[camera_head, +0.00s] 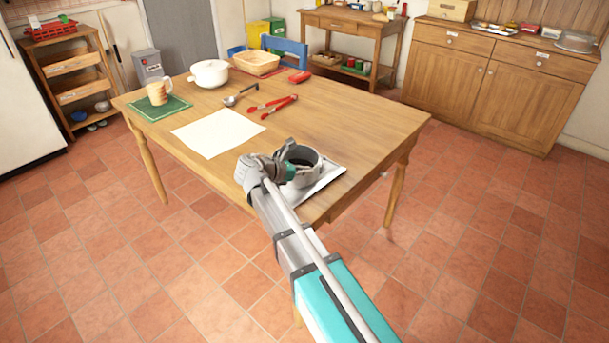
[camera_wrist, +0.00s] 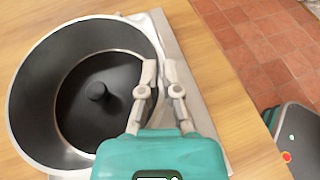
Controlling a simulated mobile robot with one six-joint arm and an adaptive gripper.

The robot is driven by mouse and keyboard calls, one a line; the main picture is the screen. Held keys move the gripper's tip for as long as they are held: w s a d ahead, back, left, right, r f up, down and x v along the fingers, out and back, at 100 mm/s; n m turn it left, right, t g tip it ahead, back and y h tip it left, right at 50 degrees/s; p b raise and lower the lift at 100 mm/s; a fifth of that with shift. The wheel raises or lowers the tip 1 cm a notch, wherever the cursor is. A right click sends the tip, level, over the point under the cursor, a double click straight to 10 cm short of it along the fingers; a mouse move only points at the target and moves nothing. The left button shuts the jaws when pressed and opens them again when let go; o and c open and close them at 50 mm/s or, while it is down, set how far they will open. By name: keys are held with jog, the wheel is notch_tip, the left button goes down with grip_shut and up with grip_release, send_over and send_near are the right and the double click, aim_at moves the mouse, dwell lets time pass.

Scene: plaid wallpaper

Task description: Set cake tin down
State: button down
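The cake tin (camera_head: 308,163) is a round grey metal tin at the table's near corner, over a pale flat board (camera_head: 325,180). In the wrist view the tin (camera_wrist: 32,85) fills the left side; its dark inside holds a black round piece with a knob (camera_wrist: 97,90). My gripper (camera_wrist: 161,70) has one finger inside the tin's right wall and one outside, close together on the wall. In the head view my gripper (camera_head: 285,163) is at the tin's left side, partly hidden by my arm. I cannot tell whether the tin's base touches the board.
On the wooden table (camera_head: 340,120), a white paper sheet (camera_head: 217,132), red tongs (camera_head: 272,106), a ladle (camera_head: 238,95), a white pot (camera_head: 209,73), a mug (camera_head: 157,92) on a green mat and a basket (camera_head: 256,62) lie farther back. The table's right side is mostly clear.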

jog(key=shift+f, duration=0.15)
jog(key=c, duration=0.8)
grip_release()
jog(key=shift+r, duration=0.2)
jog(key=shift+s+a+r, duration=0.1)
jog(key=shift+a+r, duration=0.05)
jog(key=shift+a, duration=0.05)
jog(key=p+v, duration=0.4)
jog(key=v, duration=0.7)
jog(key=shift+s+a+p, duration=0.15)
jog(key=shift+p, duration=0.2)
